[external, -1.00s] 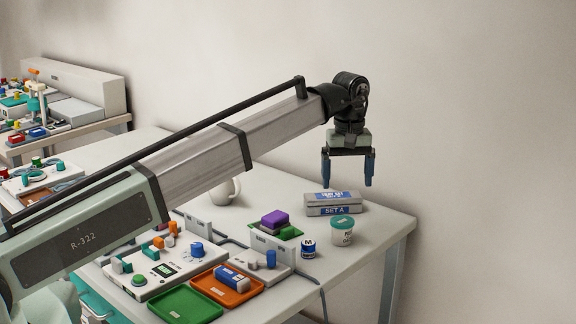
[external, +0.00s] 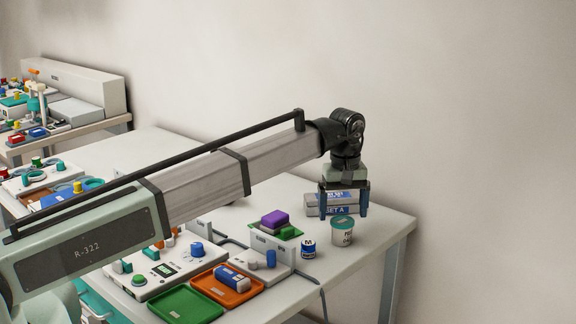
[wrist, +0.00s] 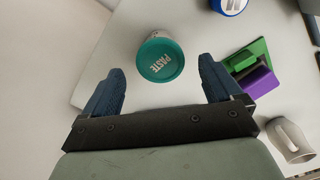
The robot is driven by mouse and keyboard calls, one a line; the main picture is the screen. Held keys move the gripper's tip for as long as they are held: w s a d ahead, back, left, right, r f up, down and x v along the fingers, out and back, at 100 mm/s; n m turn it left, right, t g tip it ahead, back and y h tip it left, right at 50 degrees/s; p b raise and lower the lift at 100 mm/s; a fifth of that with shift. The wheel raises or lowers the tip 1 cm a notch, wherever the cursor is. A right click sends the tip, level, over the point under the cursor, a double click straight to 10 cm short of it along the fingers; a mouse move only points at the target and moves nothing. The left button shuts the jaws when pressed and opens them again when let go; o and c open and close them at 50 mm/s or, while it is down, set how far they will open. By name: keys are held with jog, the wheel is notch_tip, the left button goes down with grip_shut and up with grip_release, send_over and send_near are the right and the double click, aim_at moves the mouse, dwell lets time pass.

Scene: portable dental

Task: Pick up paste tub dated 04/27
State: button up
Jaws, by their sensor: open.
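The paste tub (external: 342,232) is a small white tub with a green lid, upright near the right end of the table. My gripper (external: 343,213) is open and empty, with blue fingers pointing down, above and behind the tub in the external view. In the wrist view my gripper's two fingers (wrist: 162,72) stand apart on either side, not touching the tub.
Grey boxes marked "SET A" (external: 316,211) stand behind my fingers. A small blue-and-white jar (external: 308,249) is left of the tub. A purple block (external: 275,217) lies on a green piece (external: 290,233). A white mug (wrist: 289,141) shows in the wrist view. The table's right corner is clear.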

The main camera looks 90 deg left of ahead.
aim_at(343, 220)
jog(key=shift+d+f, duration=0.2)
jog(key=shift+f, duration=2)
jog(key=c, duration=1.1)
jog(key=shift+c, duration=0.2)
jog(key=shift+r, duration=0.1)
